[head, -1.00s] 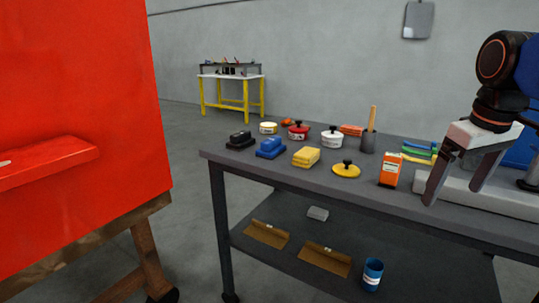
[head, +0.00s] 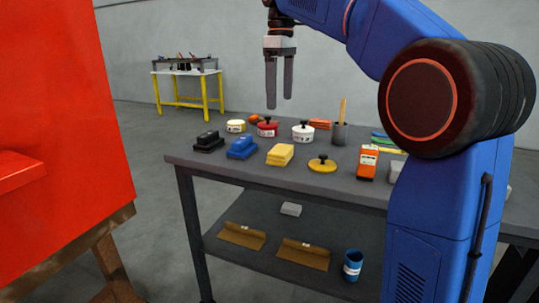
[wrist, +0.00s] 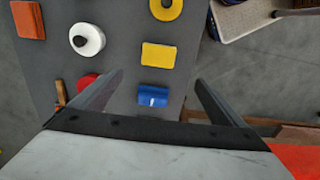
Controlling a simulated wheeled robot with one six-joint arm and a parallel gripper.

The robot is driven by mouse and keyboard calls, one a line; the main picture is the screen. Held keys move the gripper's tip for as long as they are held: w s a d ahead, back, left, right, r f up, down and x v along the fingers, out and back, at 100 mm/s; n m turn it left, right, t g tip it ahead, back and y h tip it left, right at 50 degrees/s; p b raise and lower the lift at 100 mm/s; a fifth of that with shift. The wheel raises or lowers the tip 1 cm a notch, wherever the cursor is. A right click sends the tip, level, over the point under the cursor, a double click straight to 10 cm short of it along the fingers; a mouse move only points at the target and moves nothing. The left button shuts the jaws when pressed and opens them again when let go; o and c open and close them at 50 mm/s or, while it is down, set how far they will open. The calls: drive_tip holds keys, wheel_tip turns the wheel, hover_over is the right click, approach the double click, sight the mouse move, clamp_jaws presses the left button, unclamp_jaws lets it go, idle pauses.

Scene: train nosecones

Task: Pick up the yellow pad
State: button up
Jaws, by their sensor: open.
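The yellow pad (head: 280,154) is a flat rectangular block lying on the grey table top, between a blue block and a yellow disc with a black knob. It also shows in the wrist view (wrist: 158,56), beyond the fingertips and near the middle. My gripper (head: 279,104) is open and empty, pointing down above the table. In the wrist view its two fingers (wrist: 157,80) are spread wide, with the blue block between them and the pad farther off. The pad is not touched by the gripper.
Near the pad are the blue block (head: 243,147), a black block (head: 208,141), the yellow knobbed disc (head: 322,164), a red tin (head: 267,128), a white tin (head: 303,132) and an orange box (head: 367,162). The red panel (head: 60,110) stands left of the table (head: 190,160).

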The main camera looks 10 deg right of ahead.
hover_over(281, 149)
drive_tip(key=f, duration=1)
drive_tip(key=shift+s+a, duration=0.15)
drive_tip(key=shift+a, duration=0.1)
drive_tip(key=shift+w+d+f, duration=0.1)
drive_tip(key=shift+f, duration=1.55)
drive_tip(key=shift+w+d+f, duration=0.1)
drive_tip(key=shift+f, duration=1.55)
drive_tip(key=c, duration=1.1)
